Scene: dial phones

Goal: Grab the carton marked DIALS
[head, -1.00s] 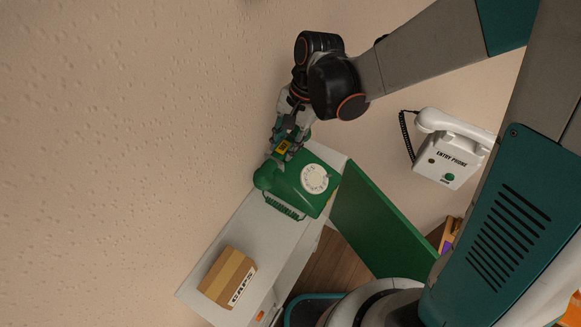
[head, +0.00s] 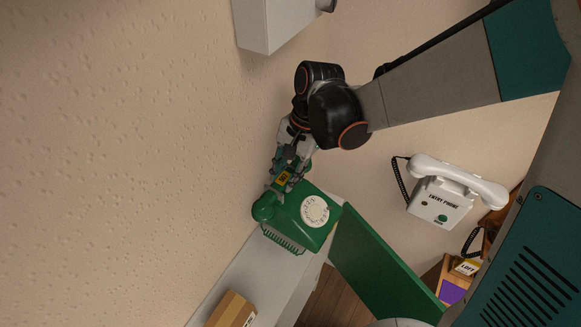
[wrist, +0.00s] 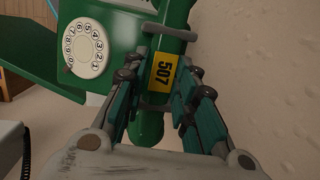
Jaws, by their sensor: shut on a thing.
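A brown carton (head: 230,310) with a paler tape stripe lies on the white shelf top at the bottom of the head view. The frame edge cuts it off, and only a bit of its white label shows. My gripper (head: 284,180) is well away from it, up at the green dial phone (head: 305,218). The gripper is shut on the phone's green handset, beside a yellow tag marked 507 (wrist: 164,71). In the wrist view my fingers (wrist: 160,78) stand on both sides of the handset. The handset appears to be at the phone's cradle.
A white entry phone (head: 440,205) hangs on the wall at the right. A green panel (head: 380,260) stands beside the white shelf (head: 265,275). A grey box (head: 270,25) is on the wall at the top. Shelf room lies between phone and carton.

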